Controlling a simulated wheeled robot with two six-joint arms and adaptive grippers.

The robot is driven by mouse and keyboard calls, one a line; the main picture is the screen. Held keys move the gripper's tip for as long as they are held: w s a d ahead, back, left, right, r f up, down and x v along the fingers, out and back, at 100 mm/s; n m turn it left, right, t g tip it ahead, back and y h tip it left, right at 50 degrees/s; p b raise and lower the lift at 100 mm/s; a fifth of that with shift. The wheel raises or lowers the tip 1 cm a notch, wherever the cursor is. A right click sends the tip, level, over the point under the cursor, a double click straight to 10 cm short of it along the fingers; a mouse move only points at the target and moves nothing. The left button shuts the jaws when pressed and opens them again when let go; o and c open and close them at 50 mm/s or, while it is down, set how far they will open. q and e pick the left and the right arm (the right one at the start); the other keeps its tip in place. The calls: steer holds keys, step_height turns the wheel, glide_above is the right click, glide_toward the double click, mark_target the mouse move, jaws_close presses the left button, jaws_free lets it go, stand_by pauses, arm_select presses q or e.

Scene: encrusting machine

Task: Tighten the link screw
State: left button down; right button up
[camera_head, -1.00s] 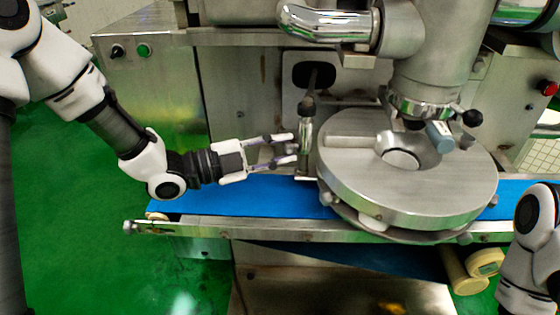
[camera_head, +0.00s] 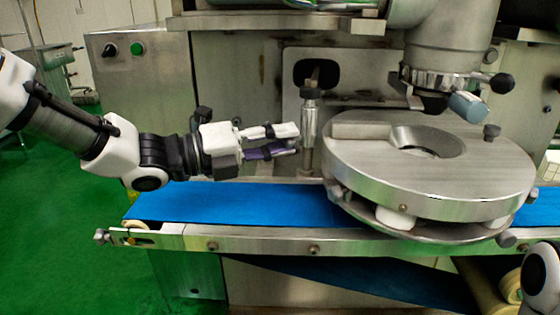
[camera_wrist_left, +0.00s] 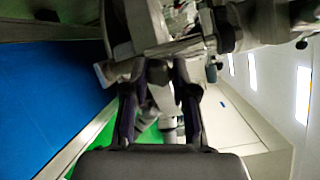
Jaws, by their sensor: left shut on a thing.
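The link screw (camera_head: 309,125) is an upright metal post with a dark upper end, beside the left edge of the round steel plate. My left gripper (camera_head: 294,139) reaches in from the left at the height of the post. The contact itself is partly hidden. In the left wrist view the two dark fingers (camera_wrist_left: 160,75) point at blurred metal machine parts. My right gripper is out of view.
The round steel plate (camera_head: 365,172) stands close to the right of the post. A blue conveyor belt (camera_head: 240,203) runs below the gripper. The steel housing (camera_head: 150,95) stands behind. A metal nozzle column (camera_head: 447,50) hangs over the plate. Green floor is clear at the left.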

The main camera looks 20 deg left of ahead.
arm_select(q)
steer(key=m+b, duration=0.1)
steer(key=m, duration=0.1)
steer(key=shift+f+m, duration=0.15)
steer(key=shift+m, duration=0.25)
steer(key=m, duration=0.3)
steer(key=shift+m, duration=2.2)
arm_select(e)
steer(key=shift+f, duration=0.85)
arm_select(q)
steer(key=c, duration=0.9)
jaws_free()
